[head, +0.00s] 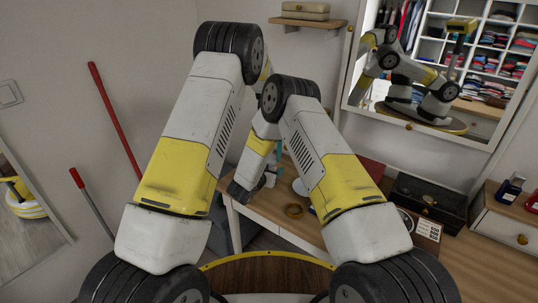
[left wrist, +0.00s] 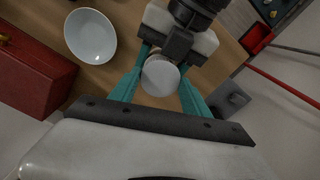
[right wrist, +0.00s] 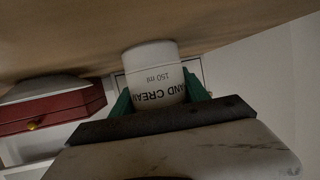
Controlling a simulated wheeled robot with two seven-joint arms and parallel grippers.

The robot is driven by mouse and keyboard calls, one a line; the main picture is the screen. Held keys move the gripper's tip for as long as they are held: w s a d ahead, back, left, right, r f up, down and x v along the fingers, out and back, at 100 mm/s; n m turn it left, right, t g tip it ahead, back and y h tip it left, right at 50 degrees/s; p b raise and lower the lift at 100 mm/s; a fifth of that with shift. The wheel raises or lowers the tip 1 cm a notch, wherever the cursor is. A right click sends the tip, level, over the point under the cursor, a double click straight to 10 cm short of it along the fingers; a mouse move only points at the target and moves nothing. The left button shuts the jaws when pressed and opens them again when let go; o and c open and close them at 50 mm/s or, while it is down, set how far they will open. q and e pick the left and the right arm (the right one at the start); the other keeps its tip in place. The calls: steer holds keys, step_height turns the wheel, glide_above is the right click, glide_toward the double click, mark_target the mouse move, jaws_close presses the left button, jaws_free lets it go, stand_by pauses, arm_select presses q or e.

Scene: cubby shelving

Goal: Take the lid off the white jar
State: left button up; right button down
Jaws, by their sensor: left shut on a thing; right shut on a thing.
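The white jar (right wrist: 155,75) shows in the right wrist view, with "HAND CREAM 150 ml" upside down in that picture. My right gripper (right wrist: 160,98) is shut around its body. In the left wrist view the jar's round white lid (left wrist: 160,78) faces the camera. My left gripper (left wrist: 162,75) is shut on it, one teal finger on each side. In the head view my arms hide most of the jar and both fingertips.
A white bowl (left wrist: 90,36) and a red box (left wrist: 35,85) are beside the grippers in the left wrist view. A black box (head: 430,200) stands at the right, below a mirror.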

arm_select(q)
steer(key=shift+r, duration=2.05)
arm_select(e)
steer(key=shift+c, duration=2.3)
jaws_free()
